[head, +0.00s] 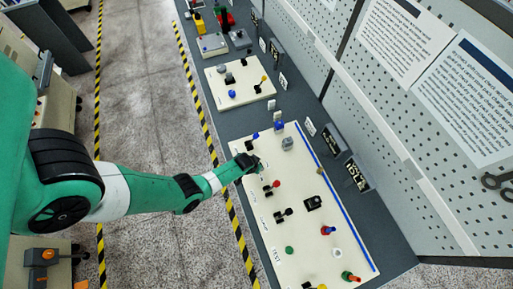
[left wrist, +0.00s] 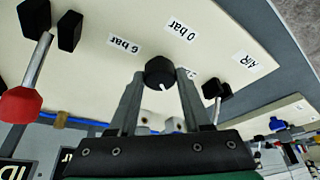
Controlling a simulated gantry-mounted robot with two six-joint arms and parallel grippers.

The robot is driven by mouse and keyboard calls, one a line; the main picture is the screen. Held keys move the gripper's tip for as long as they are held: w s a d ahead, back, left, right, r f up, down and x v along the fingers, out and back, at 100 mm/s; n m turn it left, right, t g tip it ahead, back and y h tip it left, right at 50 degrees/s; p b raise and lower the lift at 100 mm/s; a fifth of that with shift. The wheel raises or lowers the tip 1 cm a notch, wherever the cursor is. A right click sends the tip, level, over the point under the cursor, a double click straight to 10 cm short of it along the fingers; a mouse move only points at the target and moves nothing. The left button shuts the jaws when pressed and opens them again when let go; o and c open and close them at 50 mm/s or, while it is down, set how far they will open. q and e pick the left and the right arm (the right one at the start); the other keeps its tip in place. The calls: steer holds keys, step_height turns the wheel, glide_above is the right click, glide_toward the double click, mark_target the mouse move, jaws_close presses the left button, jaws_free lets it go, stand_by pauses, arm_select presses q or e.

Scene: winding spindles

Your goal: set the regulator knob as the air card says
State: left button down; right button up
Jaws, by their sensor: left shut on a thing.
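The regulator knob (left wrist: 159,71) is black and round with a short white mark near its lower edge in the left wrist view. My left gripper (left wrist: 158,88) is shut on it, one finger on each side; in the head view my gripper (head: 246,162) hides most of the knob. Around the knob on the cream panel (head: 263,218) are a "6 bar" label (left wrist: 124,44), a "0 bar" label (left wrist: 181,30) and an "AIR" label (left wrist: 246,59). Another label is partly hidden behind a finger. I cannot tell which printed card is the air card. My right gripper is out of view.
A red-handled lever (head: 274,184) stands close to my gripper, and a blue-handled lever (head: 253,138) on the other side. Several more knobs and buttons sit on the panel. Printed cards (head: 466,99) hang on the pegboard (head: 335,70); their text is too small to read.

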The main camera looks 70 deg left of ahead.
arm_select(q)
steer(key=n+g+y+b, duration=0.1)
steer(key=n, duration=0.2)
steer(key=shift+w+d+n, duration=0.1)
steer(key=shift+d+n, duration=0.05)
steer(key=shift+n, duration=0.15)
steer(key=shift+n+g, duration=0.4)
steer(key=shift+n, duration=0.5)
steer(key=shift+w+n+g+y, duration=0.1)
steer(key=shift+n+g+y, duration=0.25)
steer(key=shift+n, duration=0.85)
steer(key=shift+c, duration=1.7)
jaws_free()
